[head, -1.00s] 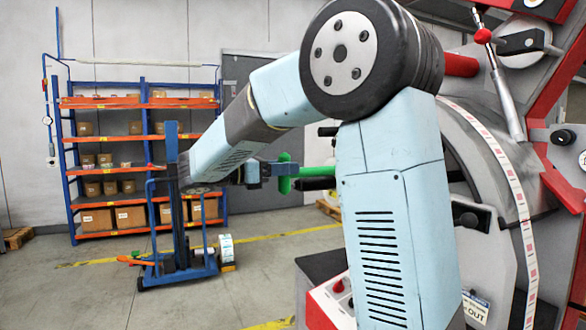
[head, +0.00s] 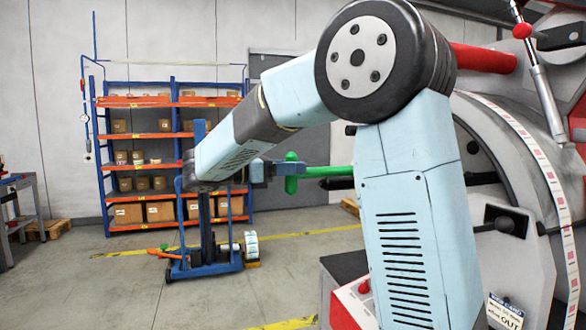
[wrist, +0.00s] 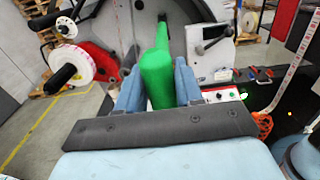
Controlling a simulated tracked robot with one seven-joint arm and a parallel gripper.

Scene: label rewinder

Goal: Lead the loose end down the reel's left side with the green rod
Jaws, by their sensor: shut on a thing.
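My gripper (head: 268,172) is shut on the green rod (head: 328,171), which it holds near its crossbar. The rod points right, level, and its far part passes behind my arm. In the wrist view the green rod (wrist: 157,75) stands between my two blue fingers (wrist: 158,90) and points away toward a grey machine face. A label strip (head: 543,165), white with red marks, curves down over the big grey round body (head: 515,190) at the right. It appears apart from the rod. The strip (wrist: 297,70) also hangs at the right of the wrist view. I cannot make out its loose end.
A blue lift trolley (head: 205,262) stands on the floor before an orange-and-blue shelf (head: 172,98). A red-and-white control box (head: 350,300) sits below my arm. A lever with a red knob (head: 521,31) is upper right. Open floor (head: 110,285) lies front left.

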